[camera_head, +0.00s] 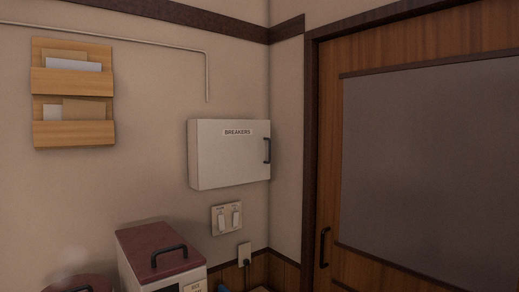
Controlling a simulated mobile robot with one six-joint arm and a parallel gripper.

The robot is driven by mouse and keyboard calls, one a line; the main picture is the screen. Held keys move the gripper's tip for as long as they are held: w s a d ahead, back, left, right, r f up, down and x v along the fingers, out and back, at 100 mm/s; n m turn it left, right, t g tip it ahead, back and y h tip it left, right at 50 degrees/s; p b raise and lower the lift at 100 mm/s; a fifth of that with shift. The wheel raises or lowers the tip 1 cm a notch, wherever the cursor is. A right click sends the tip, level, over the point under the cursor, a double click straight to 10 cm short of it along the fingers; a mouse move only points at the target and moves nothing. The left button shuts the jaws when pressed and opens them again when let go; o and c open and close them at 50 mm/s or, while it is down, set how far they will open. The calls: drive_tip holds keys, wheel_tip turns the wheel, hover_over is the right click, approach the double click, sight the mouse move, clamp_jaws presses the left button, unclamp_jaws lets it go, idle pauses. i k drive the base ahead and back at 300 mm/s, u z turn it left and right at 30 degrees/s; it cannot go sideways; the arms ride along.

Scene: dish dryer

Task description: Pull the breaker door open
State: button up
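The door looks shut. A dark vertical handle (267,151) sits at the door's right edge. My gripper is not in this view, so its place and state do not show.
Below the box are a light switch plate (227,217) and an outlet (244,254) with a plug. A red-lidded container (159,247) stands at lower left. A wooden door (330,170) is close on the right. A wooden letter rack (73,93) hangs at left.

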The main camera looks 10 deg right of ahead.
sight(231, 151)
drive_tip(key=u, duration=0.05)
drive_tip(key=i, duration=1)
drive_tip(key=z, duration=0.05)
